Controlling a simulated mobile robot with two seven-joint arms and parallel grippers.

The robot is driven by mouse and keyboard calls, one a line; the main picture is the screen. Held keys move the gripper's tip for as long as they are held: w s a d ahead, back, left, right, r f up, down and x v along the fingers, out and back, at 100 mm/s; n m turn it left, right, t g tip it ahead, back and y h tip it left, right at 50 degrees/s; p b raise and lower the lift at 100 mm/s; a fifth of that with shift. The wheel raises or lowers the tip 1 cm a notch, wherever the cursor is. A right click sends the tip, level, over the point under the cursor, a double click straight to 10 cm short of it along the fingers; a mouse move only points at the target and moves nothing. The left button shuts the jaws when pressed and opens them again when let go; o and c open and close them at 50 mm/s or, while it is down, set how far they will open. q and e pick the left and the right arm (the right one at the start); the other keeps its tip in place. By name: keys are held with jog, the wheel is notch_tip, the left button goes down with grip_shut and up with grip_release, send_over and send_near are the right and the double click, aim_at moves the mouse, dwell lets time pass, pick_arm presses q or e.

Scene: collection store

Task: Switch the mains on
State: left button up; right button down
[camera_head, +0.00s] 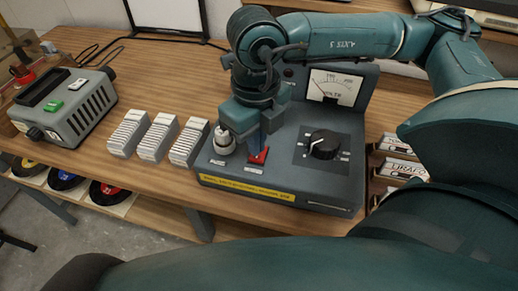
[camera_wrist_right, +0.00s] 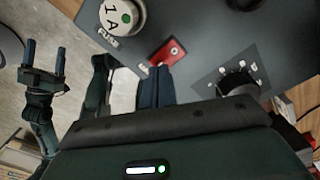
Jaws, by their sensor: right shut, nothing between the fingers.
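The grey-blue supply unit (camera_head: 225,170) stands on the wooden table. Its red mains switch (camera_head: 261,158) sits on the sloping front panel, between a white fuse cap (camera_head: 222,140) and a black dial (camera_head: 323,146). My right gripper (camera_head: 256,151) is shut and empty, pointing down at the switch. In the right wrist view its fingertips (camera_wrist_right: 156,72) are at the edge of the red switch (camera_wrist_right: 168,52) and hide part of it. I cannot tell whether they touch it. My left gripper (camera_wrist_right: 45,58) shows only in the right wrist view, open and empty, away from the unit.
A voltmeter (camera_head: 333,89) rises at the unit's back. Several white slide stacks (camera_head: 158,137) stand left of it. A grey device (camera_head: 66,110) with a green button is further left. Labelled boxes (camera_head: 398,167) sit on the right, and records (camera_head: 65,181) lie below the table.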

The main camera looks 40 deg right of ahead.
jog(key=shift+f+b, duration=1)
jog(key=shift+b, duration=0.1)
dwell(0.9)
jog(key=shift+r, duration=0.1)
jog(key=shift+r+p, duration=2)
jog(key=shift+r, duration=1.45)
